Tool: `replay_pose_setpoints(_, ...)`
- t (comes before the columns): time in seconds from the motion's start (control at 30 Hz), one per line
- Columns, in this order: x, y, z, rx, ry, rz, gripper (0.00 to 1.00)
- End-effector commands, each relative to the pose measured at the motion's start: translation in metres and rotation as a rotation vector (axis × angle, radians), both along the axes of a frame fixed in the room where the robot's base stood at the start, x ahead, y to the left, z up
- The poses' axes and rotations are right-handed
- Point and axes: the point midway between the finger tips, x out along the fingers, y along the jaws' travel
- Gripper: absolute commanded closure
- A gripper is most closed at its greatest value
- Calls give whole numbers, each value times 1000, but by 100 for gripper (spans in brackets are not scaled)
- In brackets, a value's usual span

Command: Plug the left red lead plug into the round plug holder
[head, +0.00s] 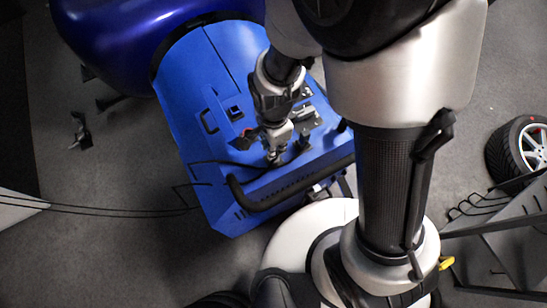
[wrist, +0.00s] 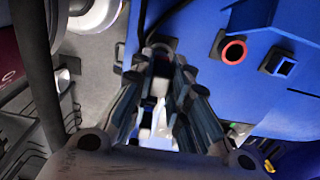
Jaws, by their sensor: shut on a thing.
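My gripper (head: 272,158) points down over the top of the blue machine, near its front edge. In the wrist view its fingertips (wrist: 160,52) are shut on a dark piece, which I take to be a lead plug. The fingers hide most of it, and no red shows on it. A black cable runs beside the fingertips. A round holder with a red ring (wrist: 234,52) sits on the blue surface, right of the fingertips and apart from them. I cannot tell for sure that it is the plug holder.
The blue machine (head: 190,95) carries a black handle bar (head: 295,185) along its front edge. Black cables (head: 120,209) run off to the left. A dark blue car body (head: 150,30) is behind. A wheel (head: 520,150) and a grey cart (head: 500,235) stand at right.

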Motion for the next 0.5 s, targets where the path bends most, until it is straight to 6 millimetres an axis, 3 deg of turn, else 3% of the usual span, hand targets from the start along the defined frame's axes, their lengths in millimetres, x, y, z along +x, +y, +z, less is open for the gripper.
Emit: replay_pose_setpoints(0.5, 0, 0, -17, -1, 1, 0, 100)
